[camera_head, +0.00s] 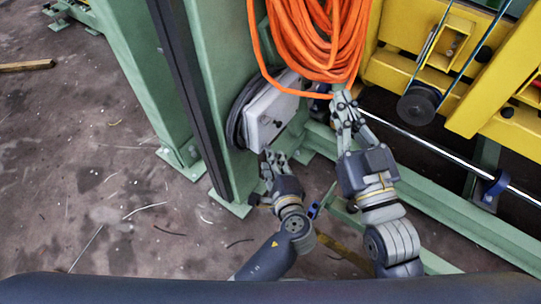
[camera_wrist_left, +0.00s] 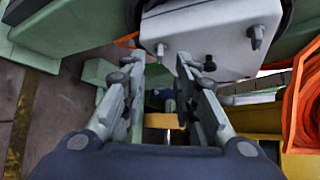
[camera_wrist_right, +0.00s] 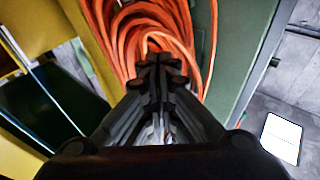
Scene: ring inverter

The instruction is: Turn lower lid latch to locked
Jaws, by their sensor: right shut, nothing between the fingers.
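A light grey box (camera_head: 270,115) is mounted on the side of a green post. In the left wrist view its lid (camera_wrist_left: 205,30) fills the top, with one small knob-like latch (camera_wrist_left: 255,36) at right and another (camera_wrist_left: 160,50) at left. A dark round part (camera_wrist_left: 209,66) sits at the lid's near edge. I cannot tell the latches' lock state. My left gripper (camera_head: 273,157) is open and empty just below the box; its fingertips (camera_wrist_left: 159,66) appear near the left latch, contact unclear. My right gripper (camera_head: 346,100) is shut and empty, right of the box.
A coil of orange cable (camera_head: 320,40) hangs above my right gripper, very close to its tips. The green post (camera_head: 215,80) stands left of the box. Yellow machinery (camera_head: 400,70) and a metal rod (camera_head: 440,152) lie at right. Floor at left is mostly clear.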

